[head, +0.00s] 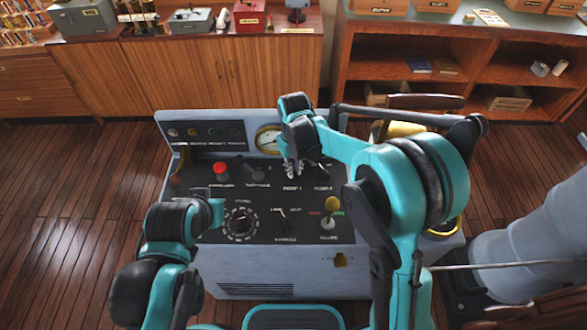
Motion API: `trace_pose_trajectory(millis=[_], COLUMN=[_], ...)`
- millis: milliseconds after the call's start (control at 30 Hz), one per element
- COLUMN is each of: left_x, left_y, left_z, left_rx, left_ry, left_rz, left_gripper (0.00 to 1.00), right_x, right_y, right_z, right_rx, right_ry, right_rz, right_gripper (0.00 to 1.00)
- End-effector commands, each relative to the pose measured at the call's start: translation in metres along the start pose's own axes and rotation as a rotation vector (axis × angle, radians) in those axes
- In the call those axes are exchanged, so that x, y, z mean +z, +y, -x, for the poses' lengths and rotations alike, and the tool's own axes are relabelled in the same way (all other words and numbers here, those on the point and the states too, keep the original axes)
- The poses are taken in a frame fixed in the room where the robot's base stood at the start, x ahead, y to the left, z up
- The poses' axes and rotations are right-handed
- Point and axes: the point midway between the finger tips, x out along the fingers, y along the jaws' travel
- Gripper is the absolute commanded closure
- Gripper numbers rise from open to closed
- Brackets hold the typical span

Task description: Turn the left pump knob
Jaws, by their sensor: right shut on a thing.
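The console (330,238) has a sloped dark panel with a pump section near its upper middle, with two pump labels. My right gripper (292,170) reaches down from above at the left pump position, just above its label. Its grey fingers are shut on the left pump knob, which they and the wrist mostly hide. The right pump knob (323,174) is dark and sits just to the right, partly beside my right arm. My left arm hangs over the panel's lower left; its gripper fingers do not show.
A red button (220,168), a round dial (240,223), a black selector switch (284,219) and a yellow-topped lever (331,208) are nearby on the panel. A round gauge (268,140) is behind. Wooden cabinets (200,70) stand beyond open floor.

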Motion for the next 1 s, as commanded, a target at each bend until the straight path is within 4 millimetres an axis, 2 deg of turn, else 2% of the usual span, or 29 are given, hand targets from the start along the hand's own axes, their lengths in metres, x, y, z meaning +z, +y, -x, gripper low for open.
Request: trace_pose_trajectory(millis=[300,700,733,800,1000], left_x=[0.0002,0.0002,0.0002,0.0002,0.0002], left_y=[0.0,0.0,0.0,0.0,0.0], left_z=[-0.0003,-0.0003,-0.0003,-0.0003,-0.0003], left_rx=[0.0,0.0,0.0,0.0,0.0], left_ry=[0.0,0.0,0.0,0.0,0.0], left_rz=[0.0,0.0,0.0,0.0,0.0], left_gripper=[1.0,1.0,1.0,1.0,1.0], right_x=[0.0001,0.0,0.0,0.0,0.0], right_y=[0.0006,0.0007,0.0007,0.0007,0.0007], right_z=[0.0002,0.0003,0.0003,0.0003,0.0002], right_rx=[0.0,0.0,0.0,0.0,0.0], right_ry=[0.0,0.0,0.0,0.0,0.0], right_rz=[0.069,0.074,0.073,0.073,0.073], right_gripper=[1.0,1.0,0.81,0.68,0.68])
